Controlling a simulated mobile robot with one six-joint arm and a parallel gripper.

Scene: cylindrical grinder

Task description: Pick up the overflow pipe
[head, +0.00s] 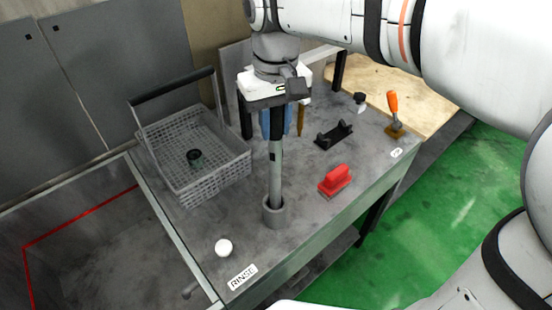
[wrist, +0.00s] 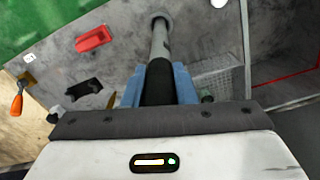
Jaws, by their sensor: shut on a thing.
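The overflow pipe (head: 276,172) is a grey upright tube with a dark upper section and a wider grey collar (head: 274,212) at its lower end. My gripper (head: 276,122) is above the bench, with its blue fingers shut around the pipe's dark upper part. In the wrist view, the pipe (wrist: 160,45) runs away from between the blue fingers of my gripper (wrist: 157,86) to the round collar. The collar appears at bench level; I cannot tell whether it touches the bench. The pipe's top is hidden by my gripper.
A grey mesh basket (head: 228,172) with a dark handle stands left of the pipe, holding a small dark green part (head: 194,157). A white round object (head: 224,247) is near the front edge.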

